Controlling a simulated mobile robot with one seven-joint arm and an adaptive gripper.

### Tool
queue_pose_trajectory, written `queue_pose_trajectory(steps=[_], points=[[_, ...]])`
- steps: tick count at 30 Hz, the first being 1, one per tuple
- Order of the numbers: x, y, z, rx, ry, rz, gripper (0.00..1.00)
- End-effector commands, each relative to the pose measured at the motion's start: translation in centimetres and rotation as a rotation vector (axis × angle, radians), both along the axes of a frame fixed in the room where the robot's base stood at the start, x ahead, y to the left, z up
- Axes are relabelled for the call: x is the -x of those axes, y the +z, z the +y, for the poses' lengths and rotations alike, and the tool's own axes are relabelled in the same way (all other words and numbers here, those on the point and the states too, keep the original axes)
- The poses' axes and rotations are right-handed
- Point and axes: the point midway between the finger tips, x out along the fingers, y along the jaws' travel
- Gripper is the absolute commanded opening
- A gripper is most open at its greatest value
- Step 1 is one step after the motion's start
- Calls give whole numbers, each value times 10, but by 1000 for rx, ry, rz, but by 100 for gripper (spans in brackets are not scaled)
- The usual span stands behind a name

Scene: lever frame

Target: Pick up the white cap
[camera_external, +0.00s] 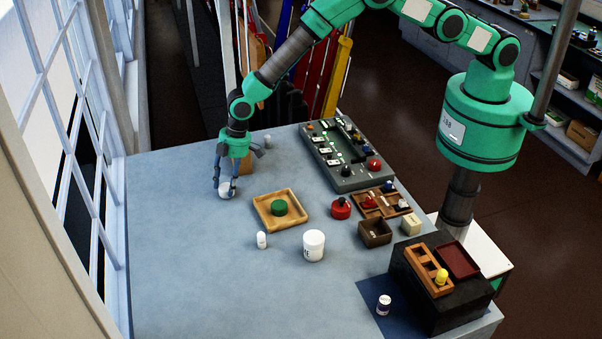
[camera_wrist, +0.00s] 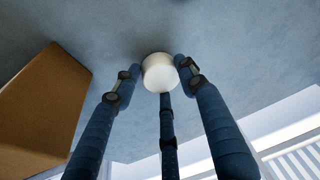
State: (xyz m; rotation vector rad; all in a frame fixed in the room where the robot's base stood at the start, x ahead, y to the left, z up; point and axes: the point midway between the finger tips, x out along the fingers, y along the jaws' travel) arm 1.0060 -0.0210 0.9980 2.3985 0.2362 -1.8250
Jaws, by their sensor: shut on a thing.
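The white cap (camera_external: 226,190) is at the left part of the blue-grey table, under my gripper. My gripper (camera_external: 225,187) points down with its fingers around the cap. In the wrist view the round white cap (camera_wrist: 160,73) sits between the dark blue fingertips of my gripper (camera_wrist: 160,78). The fingers are shut on it, two at its sides and one at its near edge. Whether the cap touches the table or is just above it, I cannot tell.
A tan block (camera_wrist: 40,105) stands close beside my gripper. A wooden tray (camera_external: 298,222) with a green round piece (camera_external: 279,208) lies to the right. A white jar (camera_external: 314,246) and small white bottle (camera_external: 262,240) stand nearer. A control panel (camera_external: 345,172) lies behind. The table's left front is clear.

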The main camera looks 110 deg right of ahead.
Motion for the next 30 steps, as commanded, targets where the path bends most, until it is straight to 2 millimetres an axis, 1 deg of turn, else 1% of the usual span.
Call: queue_pose_trajectory(steps=[5,10,17,30], points=[[-1,12,0,0,0,-2,27],[-1,31,0,0,0,-3,27],[29,33,0,0,0,0,27],[96,39,2,0,0,-1,27]])
